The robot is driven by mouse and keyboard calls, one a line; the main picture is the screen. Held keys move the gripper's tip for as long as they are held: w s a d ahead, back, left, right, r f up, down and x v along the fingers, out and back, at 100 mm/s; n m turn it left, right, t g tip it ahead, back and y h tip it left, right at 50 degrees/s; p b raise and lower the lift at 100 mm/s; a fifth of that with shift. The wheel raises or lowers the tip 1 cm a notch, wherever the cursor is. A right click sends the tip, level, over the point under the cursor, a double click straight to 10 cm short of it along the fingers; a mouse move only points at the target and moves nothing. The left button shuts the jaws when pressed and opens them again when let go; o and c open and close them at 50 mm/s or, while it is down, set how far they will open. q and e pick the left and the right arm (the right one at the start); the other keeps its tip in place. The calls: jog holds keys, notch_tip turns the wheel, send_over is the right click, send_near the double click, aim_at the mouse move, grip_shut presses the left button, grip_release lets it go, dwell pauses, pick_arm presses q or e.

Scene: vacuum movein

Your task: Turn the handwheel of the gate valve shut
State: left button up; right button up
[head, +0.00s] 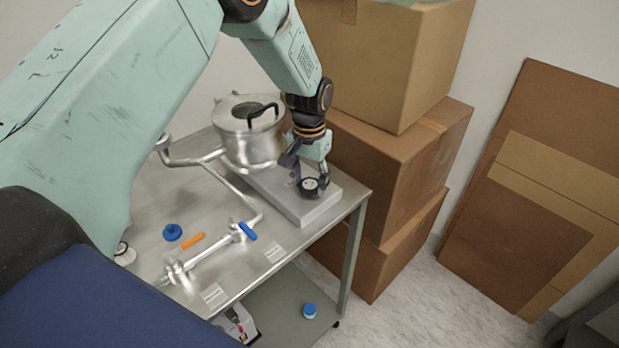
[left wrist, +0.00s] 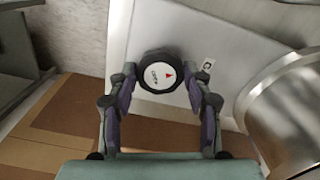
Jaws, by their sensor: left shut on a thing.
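The black round handwheel (head: 311,186) with a white face sits on top of a flat grey block (head: 303,209), the gate valve body, at the table's right corner. In the left wrist view the handwheel (left wrist: 159,73) shows a red triangle and small dark lettering too blurred to read surely. My left gripper (head: 310,182) comes down from above and is shut on the handwheel. In the left wrist view its two fingers (left wrist: 160,88) flank the wheel on either side. My right gripper is in neither view.
A silver lidded vessel (head: 235,149) with a black handle stands close beside my gripper. Pipework (head: 205,248) with blue and orange levers and a blue cap (head: 172,232) are on the metal table. Stacked cardboard boxes (head: 390,170) stand close behind the table's right end. Floor to the right is partly clear.

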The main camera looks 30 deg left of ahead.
aim_at(309, 185)
pick_arm(q)
jog(key=m, duration=0.5)
jog(key=shift+p, duration=0.4)
jog(key=shift+m, duration=0.5)
jog(key=o, duration=1.2)
jog(key=shift+c, duration=0.2)
notch_tip(309, 185, up, 12)
